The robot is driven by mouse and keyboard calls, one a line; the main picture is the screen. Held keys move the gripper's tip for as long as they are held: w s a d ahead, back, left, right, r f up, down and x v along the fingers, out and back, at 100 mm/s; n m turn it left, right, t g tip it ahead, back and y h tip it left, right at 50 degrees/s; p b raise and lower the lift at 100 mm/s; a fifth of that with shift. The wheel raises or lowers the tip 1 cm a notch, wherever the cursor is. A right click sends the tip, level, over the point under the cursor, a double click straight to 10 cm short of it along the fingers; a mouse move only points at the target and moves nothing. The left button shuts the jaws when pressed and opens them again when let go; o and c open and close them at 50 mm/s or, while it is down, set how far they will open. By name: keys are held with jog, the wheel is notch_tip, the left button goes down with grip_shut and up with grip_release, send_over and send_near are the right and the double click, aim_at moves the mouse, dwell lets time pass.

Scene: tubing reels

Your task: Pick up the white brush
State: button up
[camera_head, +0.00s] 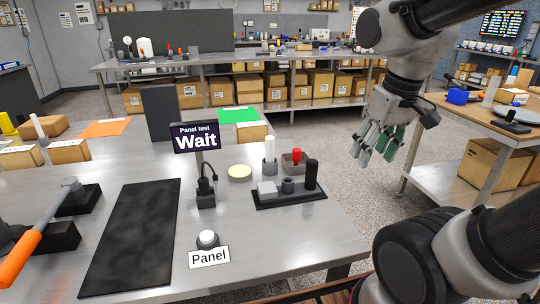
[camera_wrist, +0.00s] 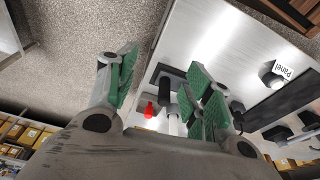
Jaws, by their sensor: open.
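A white upright cylinder (camera_head: 269,149), which looks like the white brush, stands in a grey holder (camera_head: 269,167) on the steel table. It is too small to make out bristles. In the wrist view a white shaft (camera_wrist: 173,125), probably the same thing, shows partly behind a finger. My gripper (camera_head: 378,148) is open and empty, its green-padded fingers pointing down. It hangs to the right of the white cylinder, over the floor past the table's right edge. In the wrist view my gripper (camera_wrist: 165,82) has its fingers spread, with floor and table edge between them.
A red-topped item (camera_head: 296,156) in a grey tray and a black tray (camera_head: 290,200) with a black cylinder (camera_head: 311,173) stand close to the white cylinder. A "Wait" sign (camera_head: 196,138) stands to its left. A wooden-topped table (camera_head: 455,108) is at right.

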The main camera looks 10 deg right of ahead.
jog(key=w+a+f+n+g, duration=0.1)
jog(key=w+a+n, duration=0.15)
jog(key=w, duration=0.35)
jog(key=w+a+f+n+g, duration=0.1)
jog(key=w+a, duration=0.2)
jog(key=w, duration=0.3)
jog(key=n, duration=1.2)
send_over(270, 137)
jog(key=shift+w+d+f, duration=0.25)
jog(key=shift+d, duration=0.05)
jog(key=shift+s+f+n, duration=0.1)
jog(key=shift+f+n, duration=0.1)
jog(key=shift+n, duration=0.45)
jog(key=f, duration=0.7)
jog(key=shift+a+f, duration=0.25)
grip_shut()
